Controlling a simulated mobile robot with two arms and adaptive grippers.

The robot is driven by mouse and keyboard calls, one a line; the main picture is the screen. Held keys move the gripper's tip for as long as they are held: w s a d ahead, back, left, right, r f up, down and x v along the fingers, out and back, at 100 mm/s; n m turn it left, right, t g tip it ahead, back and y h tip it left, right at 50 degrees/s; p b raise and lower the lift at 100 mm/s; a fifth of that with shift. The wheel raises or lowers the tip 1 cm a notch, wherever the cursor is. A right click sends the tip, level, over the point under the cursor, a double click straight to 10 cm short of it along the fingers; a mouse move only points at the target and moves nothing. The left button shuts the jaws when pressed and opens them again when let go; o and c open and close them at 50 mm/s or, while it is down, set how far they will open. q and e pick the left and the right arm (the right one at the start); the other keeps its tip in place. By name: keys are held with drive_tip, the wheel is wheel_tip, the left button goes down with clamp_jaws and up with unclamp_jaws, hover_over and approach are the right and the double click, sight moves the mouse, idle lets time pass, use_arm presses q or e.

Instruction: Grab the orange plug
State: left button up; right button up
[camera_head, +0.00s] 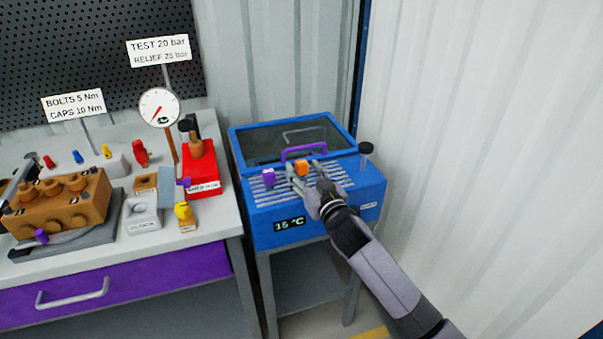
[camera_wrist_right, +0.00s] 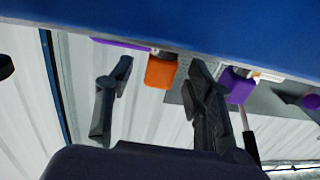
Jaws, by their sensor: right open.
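The orange plug (camera_head: 301,168) sits on the slatted top of the blue box, just in front of its purple handle. In the right wrist view the orange plug (camera_wrist_right: 160,71) shows between the two fingers and a little beyond their tips. My right gripper (camera_head: 305,173) is open around or just short of the plug; contact cannot be told. It also shows in the right wrist view (camera_wrist_right: 160,75), with a finger on each side and nothing held. My left gripper is not in view.
A purple plug (camera_head: 268,177) stands close by on the blue box (camera_head: 262,225), left of the orange one. A black knob (camera_head: 366,148) rises at the box's right. The workbench (camera_head: 215,226) with a brown pump block (camera_head: 62,205) is at the left.

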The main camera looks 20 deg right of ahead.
drive_tip(key=shift+w+a+f+b, duration=0.1)
drive_tip(key=shift+w+b, duration=0.3)
drive_tip(key=shift+w, duration=0.85)
drive_tip(key=shift+c, duration=0.3)
clamp_jaws()
